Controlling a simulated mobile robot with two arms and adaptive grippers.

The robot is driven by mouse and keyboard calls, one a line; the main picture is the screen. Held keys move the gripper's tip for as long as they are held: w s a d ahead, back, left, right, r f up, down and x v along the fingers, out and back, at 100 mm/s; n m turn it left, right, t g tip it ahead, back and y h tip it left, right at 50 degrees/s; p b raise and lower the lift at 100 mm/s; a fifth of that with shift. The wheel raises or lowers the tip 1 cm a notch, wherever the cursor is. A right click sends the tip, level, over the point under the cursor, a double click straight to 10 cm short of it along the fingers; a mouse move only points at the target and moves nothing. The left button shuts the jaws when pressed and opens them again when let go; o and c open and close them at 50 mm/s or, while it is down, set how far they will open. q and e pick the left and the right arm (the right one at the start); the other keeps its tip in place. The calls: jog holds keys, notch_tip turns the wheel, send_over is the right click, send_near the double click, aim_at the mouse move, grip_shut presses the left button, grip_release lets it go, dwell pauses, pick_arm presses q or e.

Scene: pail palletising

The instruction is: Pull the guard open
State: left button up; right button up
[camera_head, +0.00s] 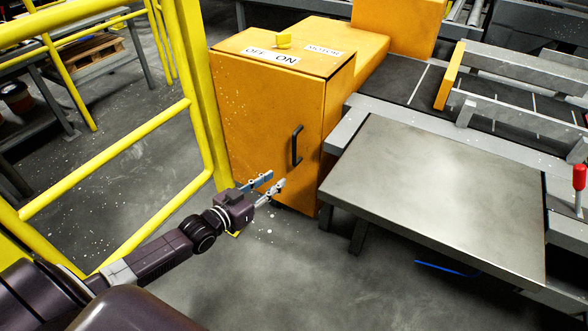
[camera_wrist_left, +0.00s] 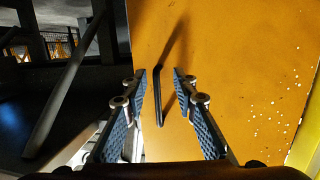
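The guard appears to be the orange cabinet front (camera_head: 255,125), which looks closed. It carries a black upright bar handle (camera_head: 297,146) near its right edge. My left gripper (camera_head: 272,184) is open and empty, below and left of the handle in the head view. In the left wrist view the handle (camera_wrist_left: 158,97) shows ahead, framed between the two open fingers (camera_wrist_left: 160,85), with the orange panel (camera_wrist_left: 235,60) behind it. The fingers do not appear to grip it; the exact gap is hard to tell. My right gripper is not in view.
A yellow fence (camera_head: 105,157) stands left of the cabinet. A grey metal table (camera_head: 435,195) sits close on the right, beside a conveyor (camera_head: 400,82). Floor in front is clear.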

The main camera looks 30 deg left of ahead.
pick_arm(q)
jog(key=t+h, duration=0.2)
send_near(293, 152)
jog(key=w, duration=0.3)
jog(key=shift+m, duration=0.3)
jog(key=shift+d+b+x, duration=0.2)
jog(key=shift+b+x, duration=0.35)
jog(key=shift+x, duration=1.4)
jog(key=shift+d+b+x, duration=0.15)
jog(key=shift+b+x, duration=0.35)
jog(key=shift+x, duration=1.45)
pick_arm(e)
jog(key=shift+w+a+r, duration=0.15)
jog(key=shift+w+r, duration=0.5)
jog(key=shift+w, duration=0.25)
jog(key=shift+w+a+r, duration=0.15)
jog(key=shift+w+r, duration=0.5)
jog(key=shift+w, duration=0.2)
pick_arm(q)
jog(key=shift+s+r, duration=0.1)
jog(key=shift+s, duration=0.05)
grip_shut()
